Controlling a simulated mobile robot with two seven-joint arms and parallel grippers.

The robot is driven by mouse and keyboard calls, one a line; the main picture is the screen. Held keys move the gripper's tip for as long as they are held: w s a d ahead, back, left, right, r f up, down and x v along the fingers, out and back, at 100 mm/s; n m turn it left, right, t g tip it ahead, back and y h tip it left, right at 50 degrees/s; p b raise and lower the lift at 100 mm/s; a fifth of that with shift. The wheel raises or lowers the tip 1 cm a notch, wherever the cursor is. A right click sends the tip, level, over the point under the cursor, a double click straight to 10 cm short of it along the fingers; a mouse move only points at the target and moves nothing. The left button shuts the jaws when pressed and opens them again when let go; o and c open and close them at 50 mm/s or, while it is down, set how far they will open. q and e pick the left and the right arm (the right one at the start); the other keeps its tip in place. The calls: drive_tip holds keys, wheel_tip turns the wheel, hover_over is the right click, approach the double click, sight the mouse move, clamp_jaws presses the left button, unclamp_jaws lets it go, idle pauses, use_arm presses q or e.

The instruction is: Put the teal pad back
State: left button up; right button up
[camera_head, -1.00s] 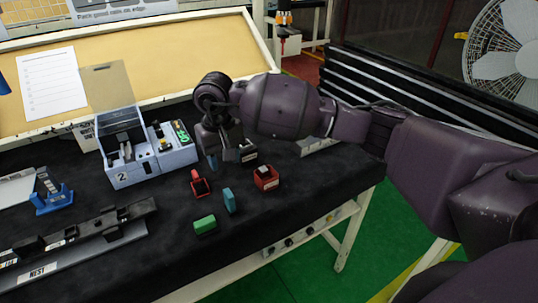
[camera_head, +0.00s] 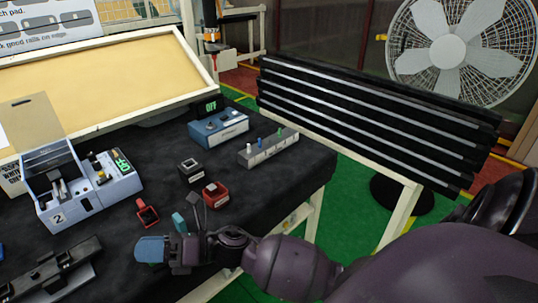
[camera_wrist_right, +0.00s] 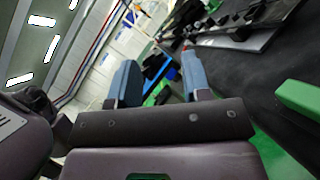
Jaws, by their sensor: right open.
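The small teal pad (camera_head: 179,223) stands on the dark bench top near its front edge. In the head view it is just beyond my right gripper (camera_head: 160,249), which partly covers its lower part. The gripper is low at the front edge, its blue fingertips pointing left. In the right wrist view its two blue fingers (camera_wrist_right: 160,82) are apart with nothing held between them. My left gripper is not in view.
A red clip (camera_head: 147,212), a red open box (camera_head: 216,195) and a black holder (camera_head: 190,170) stand close behind the pad. A grey-blue fixture marked 2 (camera_head: 80,190) is left. A blue box (camera_head: 218,129) and a grey peg block (camera_head: 268,149) stand farther back.

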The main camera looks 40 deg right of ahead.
drive_tip(key=s+d+f+m+t+h, duration=0.2)
drive_tip(key=d+f+m+t+h, duration=0.35)
drive_tip(key=m, duration=0.75)
drive_tip(key=s+d+f+m+t+h, duration=0.2)
drive_tip(key=d+f+m+h, duration=0.4)
drive_tip(key=d+m+h, duration=0.45)
drive_tip(key=s+d+f+m+g+h, duration=0.1)
drive_tip(key=s+d+f+m+g, duration=0.1)
drive_tip(key=s+f+m, duration=0.3)
drive_tip(key=s+d+f+m+g+h, duration=0.2)
drive_tip(key=s+f+m, duration=0.3)
drive_tip(key=m, duration=0.5)
drive_tip(key=shift+s+d+f+g, duration=0.25)
drive_tip(key=shift+s+f+g, duration=0.15)
drive_tip(key=shift+s+g, duration=0.45)
